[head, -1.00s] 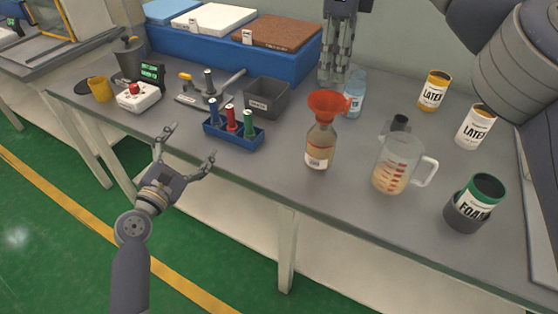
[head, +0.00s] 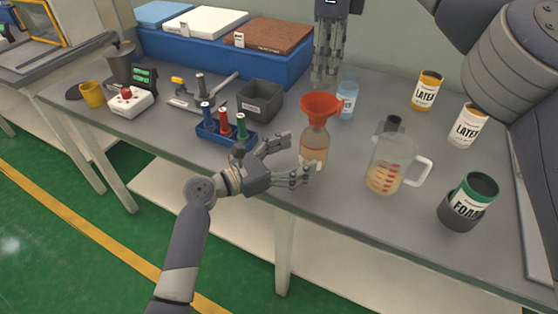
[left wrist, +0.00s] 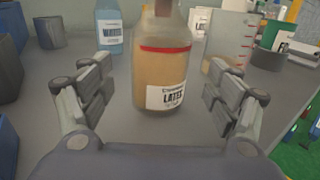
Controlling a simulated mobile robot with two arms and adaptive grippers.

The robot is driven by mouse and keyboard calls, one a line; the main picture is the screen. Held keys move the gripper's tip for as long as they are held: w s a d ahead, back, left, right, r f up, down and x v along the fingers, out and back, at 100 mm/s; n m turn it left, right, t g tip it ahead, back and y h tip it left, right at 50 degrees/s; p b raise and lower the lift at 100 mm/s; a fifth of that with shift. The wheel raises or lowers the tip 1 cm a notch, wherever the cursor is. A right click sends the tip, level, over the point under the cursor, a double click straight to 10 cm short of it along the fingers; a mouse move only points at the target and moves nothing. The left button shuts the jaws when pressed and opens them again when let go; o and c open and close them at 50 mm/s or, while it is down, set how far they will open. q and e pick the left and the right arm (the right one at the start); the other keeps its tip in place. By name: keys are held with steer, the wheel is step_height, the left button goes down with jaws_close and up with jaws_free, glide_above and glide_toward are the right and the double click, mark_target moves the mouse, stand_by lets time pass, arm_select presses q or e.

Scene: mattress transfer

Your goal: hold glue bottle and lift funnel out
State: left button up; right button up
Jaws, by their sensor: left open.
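The glue bottle (head: 315,142) stands upright on the bench, with tan liquid and a white label. The orange funnel (head: 321,106) sits in its neck. My left gripper (head: 299,160) is open, at the bottle's left side, at the height of its lower body. In the left wrist view the bottle (left wrist: 163,65) stands centred just ahead between the spread fingers, with gaps on both sides; its neck top and the funnel are out of frame. My right gripper (head: 324,82) hangs pointing down behind and above the funnel, apart from it; its opening is unclear.
A clear water bottle (head: 347,98) stands right behind the glue bottle. A measuring jug (head: 385,165) is to the right, with latex cans and a foam can (head: 470,200) beyond. A blue rack (head: 225,135) of coloured tubes and a grey bin (head: 261,99) stand left.

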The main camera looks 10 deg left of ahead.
mark_target(312, 148)
arm_select(q)
steer(key=x, duration=0.5)
steer(key=shift+a, duration=0.1)
